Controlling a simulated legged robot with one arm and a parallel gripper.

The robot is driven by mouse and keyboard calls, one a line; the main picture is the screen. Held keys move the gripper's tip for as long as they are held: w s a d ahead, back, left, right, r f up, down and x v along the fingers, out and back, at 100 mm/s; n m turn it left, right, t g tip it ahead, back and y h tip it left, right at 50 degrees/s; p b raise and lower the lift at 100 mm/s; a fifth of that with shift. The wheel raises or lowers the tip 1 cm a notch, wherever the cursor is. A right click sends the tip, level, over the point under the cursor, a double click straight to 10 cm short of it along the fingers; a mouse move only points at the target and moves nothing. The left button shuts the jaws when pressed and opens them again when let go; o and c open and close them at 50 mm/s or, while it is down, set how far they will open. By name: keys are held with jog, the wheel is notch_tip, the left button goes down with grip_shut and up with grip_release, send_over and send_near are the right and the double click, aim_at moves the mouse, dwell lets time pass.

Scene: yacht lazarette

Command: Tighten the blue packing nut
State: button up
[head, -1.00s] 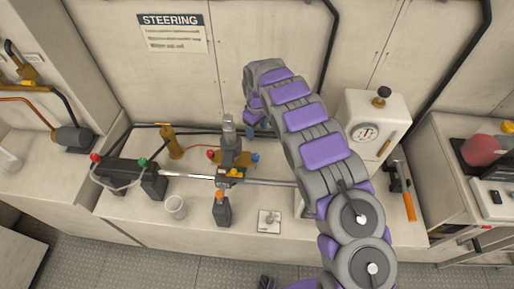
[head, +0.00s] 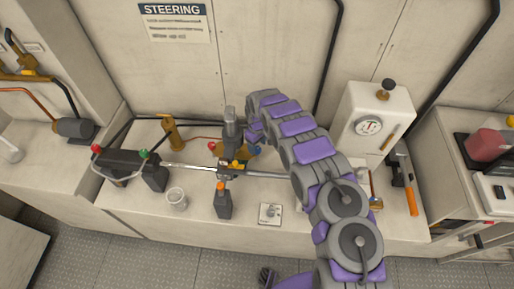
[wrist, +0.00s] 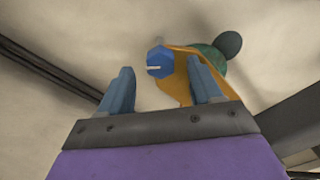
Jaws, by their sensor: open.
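The blue packing nut (wrist: 158,62) shows in the wrist view as a blue hexagonal head with a pale line across it, on a brass-coloured body (wrist: 178,82). My gripper (wrist: 161,74) is open, with one blue-grey finger left of the nut and one to the right. The nut appears just beyond the fingertips, nearer the middle of the gap; I cannot tell any contact. In the head view, my arm's end is by the right side of the brass fitting (head: 236,163) on the bench and largely hides the nut.
A red knob (head: 212,146) and a grey upright part (head: 230,122) stand close to the fitting. A steel rod (head: 190,167) runs left to a dark cylinder.

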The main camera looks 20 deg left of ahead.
jog(key=shift+d+f, duration=0.1)
jog(key=shift+f, duration=1)
jog(key=shift+c, duration=0.3)
jog(key=c, duration=1)
